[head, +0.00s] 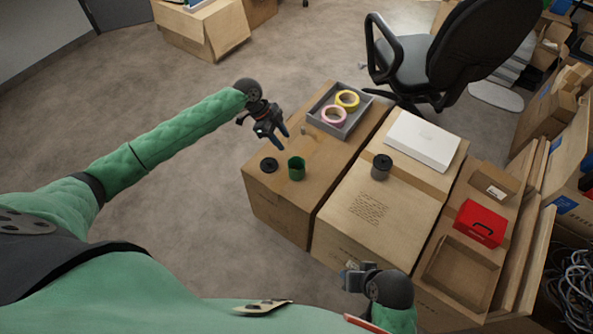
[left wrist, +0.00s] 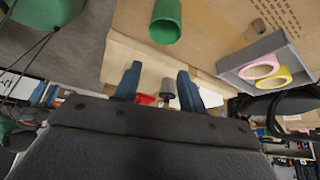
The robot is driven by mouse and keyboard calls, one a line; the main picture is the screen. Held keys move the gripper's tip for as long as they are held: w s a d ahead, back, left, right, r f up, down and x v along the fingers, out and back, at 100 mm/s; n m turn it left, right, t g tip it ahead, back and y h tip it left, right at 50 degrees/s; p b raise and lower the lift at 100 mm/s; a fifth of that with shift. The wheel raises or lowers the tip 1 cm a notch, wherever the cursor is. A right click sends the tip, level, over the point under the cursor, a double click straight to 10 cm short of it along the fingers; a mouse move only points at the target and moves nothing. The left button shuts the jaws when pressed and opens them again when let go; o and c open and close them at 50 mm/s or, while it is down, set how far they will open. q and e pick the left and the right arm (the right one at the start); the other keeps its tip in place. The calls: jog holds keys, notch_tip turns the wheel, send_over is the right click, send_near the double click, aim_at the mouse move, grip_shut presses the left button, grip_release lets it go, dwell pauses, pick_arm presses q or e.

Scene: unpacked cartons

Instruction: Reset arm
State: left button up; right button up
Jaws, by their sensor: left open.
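My left arm stretches out from the left in the head view. Its gripper (head: 273,140) hangs above the left edge of the left carton (head: 287,212), open and empty. In the left wrist view its two blue fingertips (left wrist: 157,80) stand apart with nothing gripped between them. A green cup (head: 297,169) stands on the carton, apart from the gripper; it also shows in the left wrist view (left wrist: 166,22).
A grey tray (head: 313,117) holds yellow tape (head: 347,99) and pink tape (head: 333,116). The middle carton bears a dark canister (head: 381,167) and white box (head: 423,140). A red case (head: 479,224) sits right. An office chair (head: 440,60) stands behind. Floor left is clear.

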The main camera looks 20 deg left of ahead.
pick_arm(q)
jog(key=shift+a+r, duration=0.25)
jog(key=shift+r, duration=0.25)
pick_arm(e)
jog(key=shift+w+a, duration=0.1)
jog(key=shift+a, duration=0.2)
jog(key=shift+d, duration=0.25)
